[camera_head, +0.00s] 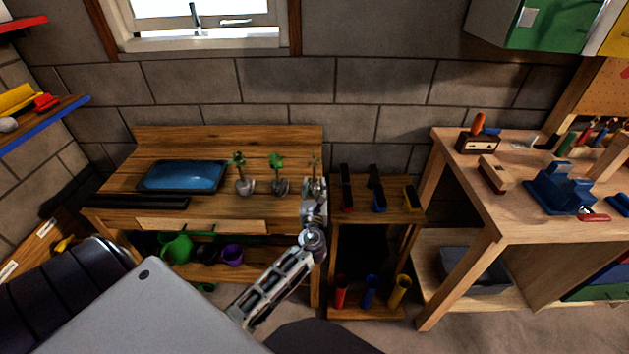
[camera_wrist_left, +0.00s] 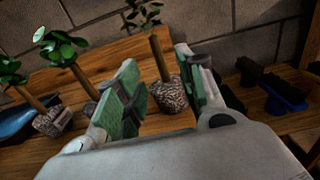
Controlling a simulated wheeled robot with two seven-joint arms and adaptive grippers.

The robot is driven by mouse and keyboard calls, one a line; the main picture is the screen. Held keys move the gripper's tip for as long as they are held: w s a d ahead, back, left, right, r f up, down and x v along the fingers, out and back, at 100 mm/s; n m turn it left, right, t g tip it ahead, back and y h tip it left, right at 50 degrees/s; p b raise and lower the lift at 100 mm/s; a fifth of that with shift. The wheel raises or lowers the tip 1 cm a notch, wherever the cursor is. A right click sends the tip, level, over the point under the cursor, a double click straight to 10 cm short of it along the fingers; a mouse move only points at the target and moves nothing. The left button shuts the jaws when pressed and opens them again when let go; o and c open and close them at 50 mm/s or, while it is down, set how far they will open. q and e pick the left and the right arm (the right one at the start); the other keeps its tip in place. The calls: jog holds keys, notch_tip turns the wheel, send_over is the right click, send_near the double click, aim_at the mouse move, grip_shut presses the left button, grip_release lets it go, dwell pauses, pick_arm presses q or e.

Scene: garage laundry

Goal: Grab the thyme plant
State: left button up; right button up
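Three small potted plants stand in a row on the wooden bench (camera_head: 225,150): a left plant (camera_head: 244,186), a middle plant (camera_head: 280,186) and a right plant (camera_head: 314,165). No label shows which is thyme. My left gripper (camera_head: 314,188) is at the right plant, partly hiding it in the head view. In the left wrist view, the gripper (camera_wrist_left: 163,88) is open, with green-padded fingers on either side of the right plant's stem and speckled pot (camera_wrist_left: 170,97). Gaps show beside the pot, so it is not gripped. My right gripper is not in view.
A blue tray (camera_head: 182,176) lies left of the plants. A small stand (camera_head: 388,212) with dark-handled tools is close on the right. A workbench (camera_head: 520,222) stands further right. The block wall (camera_head: 290,80) is behind the bench.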

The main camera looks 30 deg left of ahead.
aim_at(315, 175)
pick_arm(q)
jog(key=shift+x, duration=0.95)
jog(key=shift+w+a, duration=0.1)
jog(key=shift+x, duration=2.45)
jog(key=shift+c, duration=0.2)
grip_shut()
